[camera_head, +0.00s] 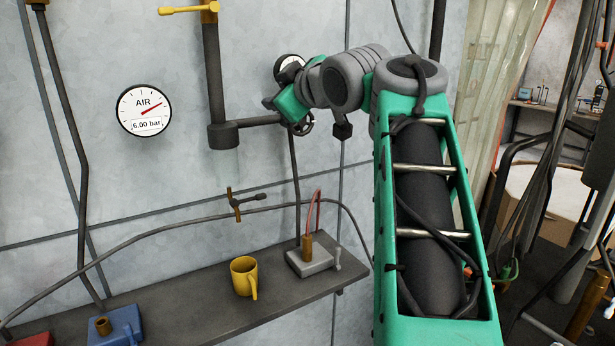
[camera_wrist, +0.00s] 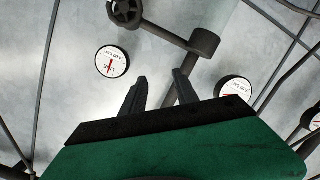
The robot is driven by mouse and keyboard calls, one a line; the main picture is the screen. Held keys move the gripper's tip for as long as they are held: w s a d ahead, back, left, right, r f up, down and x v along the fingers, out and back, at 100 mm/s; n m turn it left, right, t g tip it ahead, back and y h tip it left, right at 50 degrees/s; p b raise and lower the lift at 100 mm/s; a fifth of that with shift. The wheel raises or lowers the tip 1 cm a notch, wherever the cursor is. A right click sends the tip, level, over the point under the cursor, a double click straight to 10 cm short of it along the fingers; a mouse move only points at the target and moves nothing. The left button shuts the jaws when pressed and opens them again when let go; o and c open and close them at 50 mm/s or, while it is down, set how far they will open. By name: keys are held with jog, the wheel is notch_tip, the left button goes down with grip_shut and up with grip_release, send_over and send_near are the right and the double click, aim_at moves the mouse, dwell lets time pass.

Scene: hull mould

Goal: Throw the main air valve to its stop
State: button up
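A yellow lever valve (camera_head: 190,9) sits on the thick dark vertical pipe (camera_head: 213,70) at the top of the head view. Its handle points left, across the pipe. No label shows, so I cannot tell for certain that it is the main air valve. The round AIR gauge (camera_head: 144,110) left of the pipe reads 6.00 bar. My gripper (camera_head: 270,103) is right of the pipe and well below the yellow lever, partly hidden by my wrist. In the wrist view my gripper (camera_wrist: 160,88) has its two dark fingers apart, with nothing held between them.
A handwheel (camera_head: 304,125) and a second gauge (camera_head: 289,66) are close by my wrist. A small brass valve (camera_head: 238,204) hangs below the pipe. The shelf (camera_head: 190,305) holds a yellow mug (camera_head: 244,276), a grey block (camera_head: 310,262) and a blue block (camera_head: 116,325).

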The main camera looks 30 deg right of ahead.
jog(key=s+d+f+m+g+h, duration=0.1)
jog(key=d+f+m+g, duration=0.1)
jog(key=f, duration=0.6)
jog(key=s+d+f+m+g, duration=0.1)
jog(key=f+m, duration=0.3)
jog(key=f, duration=0.5)
jog(key=shift+d+f+m+g+h+b, duration=0.2)
jog(key=shift+d+m+g+h+b, duration=0.15)
jog(key=shift+d+g, duration=0.45)
jog(key=shift+d, duration=0.1)
